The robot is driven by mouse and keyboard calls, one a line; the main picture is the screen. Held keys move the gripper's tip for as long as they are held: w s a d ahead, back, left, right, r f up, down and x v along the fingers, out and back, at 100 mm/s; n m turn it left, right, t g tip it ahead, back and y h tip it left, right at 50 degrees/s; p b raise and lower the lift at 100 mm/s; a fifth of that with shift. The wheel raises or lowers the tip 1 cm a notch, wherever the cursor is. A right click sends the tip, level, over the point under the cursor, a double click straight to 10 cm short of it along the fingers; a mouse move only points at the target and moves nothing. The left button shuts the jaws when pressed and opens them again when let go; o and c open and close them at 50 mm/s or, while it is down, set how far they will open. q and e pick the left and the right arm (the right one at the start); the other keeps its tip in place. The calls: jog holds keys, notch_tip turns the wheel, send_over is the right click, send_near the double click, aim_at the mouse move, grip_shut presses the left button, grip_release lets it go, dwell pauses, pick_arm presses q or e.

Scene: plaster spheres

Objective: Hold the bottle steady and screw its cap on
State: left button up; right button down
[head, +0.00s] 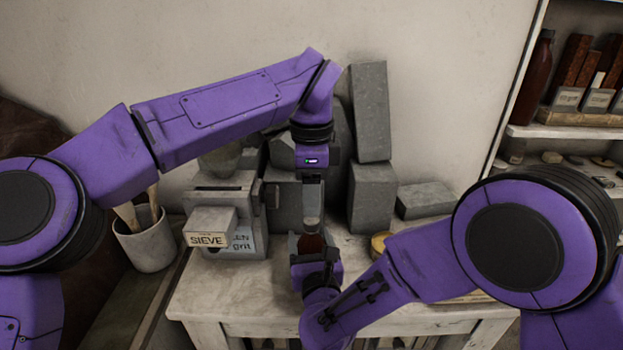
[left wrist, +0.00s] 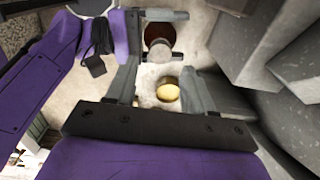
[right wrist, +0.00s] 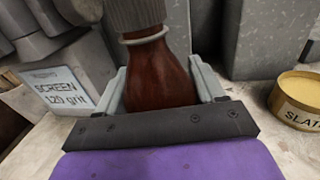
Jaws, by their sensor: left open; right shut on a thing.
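The brown bottle (head: 311,241) stands upright over the worktable, its lower body hidden by my right gripper (head: 313,247). In the right wrist view the bottle (right wrist: 157,75) sits between that gripper's fingers, which are shut on it. A grey ribbed cap (right wrist: 137,14) sits on the neck, above a pale collar; I cannot tell how tight it is. The cap (head: 311,222) also shows in the head view. My left gripper (head: 311,208) points down just above the cap. In the left wrist view its fingers (left wrist: 162,72) are open and empty, and the cap (left wrist: 160,50) lies just beyond the tips.
A sieve box (head: 210,228) and a pot of brushes (head: 146,240) are at the left. Grey blocks (head: 372,195) stand behind the bottle. A yellow-topped tin (right wrist: 300,92) is to the right. Shelves (head: 565,130) stand at the far right. The worktable (head: 220,290) has bare room in front.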

aim_at(312, 220)
pick_arm(q)
notch_tip(312, 220, down, 5)
jog(key=shift+f, duration=0.15)
pick_arm(e)
jog(key=shift+f, duration=0.15)
